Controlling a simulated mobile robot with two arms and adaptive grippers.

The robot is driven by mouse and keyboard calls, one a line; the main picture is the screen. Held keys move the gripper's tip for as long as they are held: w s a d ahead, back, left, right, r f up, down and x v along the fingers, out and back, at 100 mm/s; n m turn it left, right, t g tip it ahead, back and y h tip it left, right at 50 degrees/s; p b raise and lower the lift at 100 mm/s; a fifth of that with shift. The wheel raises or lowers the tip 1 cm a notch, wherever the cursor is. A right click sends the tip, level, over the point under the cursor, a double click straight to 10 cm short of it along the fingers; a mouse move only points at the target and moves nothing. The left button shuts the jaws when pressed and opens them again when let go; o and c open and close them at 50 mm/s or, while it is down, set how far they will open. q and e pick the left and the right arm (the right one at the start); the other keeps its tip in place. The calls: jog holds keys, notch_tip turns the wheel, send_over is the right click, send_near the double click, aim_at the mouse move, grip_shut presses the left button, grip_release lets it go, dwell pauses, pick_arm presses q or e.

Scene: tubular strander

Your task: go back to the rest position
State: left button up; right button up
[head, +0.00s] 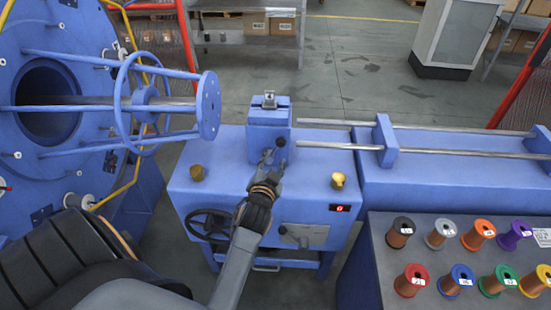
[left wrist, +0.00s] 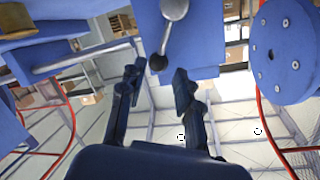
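My left gripper (head: 270,158) is over the blue machine table, at the front of a blue block (head: 268,125) with a small metal clamp on top. In the left wrist view its two dark fingers (left wrist: 157,78) stand apart, so it is open and empty. A lever with a dark ball knob (left wrist: 158,62) shows between and just beyond the fingertips; I cannot tell whether they touch it. The knob also shows in the head view (head: 281,142), just right of the fingertips. My right gripper is in neither view.
A large blue strander wheel (head: 75,30) with rods stands at left. Several coloured spools (head: 411,280) stand at right. Grey floor (head: 345,70) is open behind.

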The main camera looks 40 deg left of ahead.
pick_arm(q)
jog(key=s+d+f+g+h, duration=0.25)
jog(key=s+d+g, duration=0.2)
jog(key=s, duration=0.45)
jog(key=s+d+f+g+h, duration=0.25)
jog(key=s+d, duration=0.35)
jog(key=s, duration=0.3)
jog(key=s+d+f+g+h, duration=0.25)
jog(key=s+d+g, duration=0.2)
jog(key=s, duration=0.45)
notch_tip(320, 180, down, 26)
jog(key=s+m, duration=0.1)
jog(key=s+a+f+g, duration=0.2)
jog(key=s+f, duration=1.4)
jog(key=s, duration=0.1)
jog(key=shift+a+f+y, duration=0.25)
jog(key=shift+a+y, duration=0.05)
jog(key=shift+y, duration=0.15)
